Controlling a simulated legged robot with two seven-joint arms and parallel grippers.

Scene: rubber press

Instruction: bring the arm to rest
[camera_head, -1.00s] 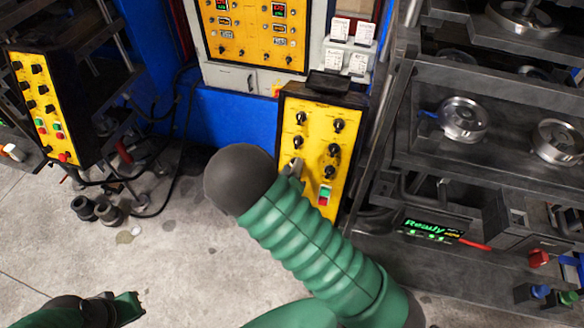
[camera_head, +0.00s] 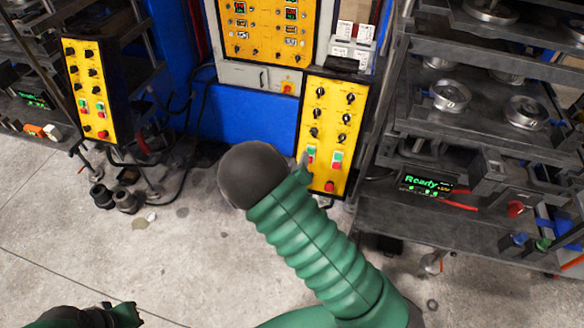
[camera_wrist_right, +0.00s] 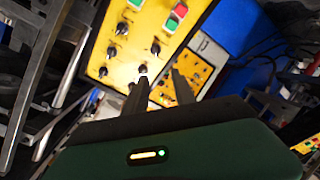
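My right arm (camera_head: 320,245), green and ribbed with a dark rounded elbow, reaches up the middle of the head view. Its gripper (camera_head: 305,165) is mostly hidden, with a grey tip showing by the left edge of the yellow control panel (camera_head: 335,105). In the right wrist view the two dark fingers of my right gripper (camera_wrist_right: 158,88) stand apart with nothing between them. The yellow panel (camera_wrist_right: 120,45), with black knobs and green and red buttons, lies beyond them. My left gripper (camera_head: 128,315) is at the bottom left, partly cut off, its opening unclear.
A dark press rack (camera_head: 405,215) with metal rollers and a lit "Ready" display (camera_head: 428,183) stands close on the right. Another yellow panel (camera_head: 90,90) is at the left. Dark cylindrical parts (camera_head: 115,200) lie on the floor. The concrete floor at lower left is mostly clear.

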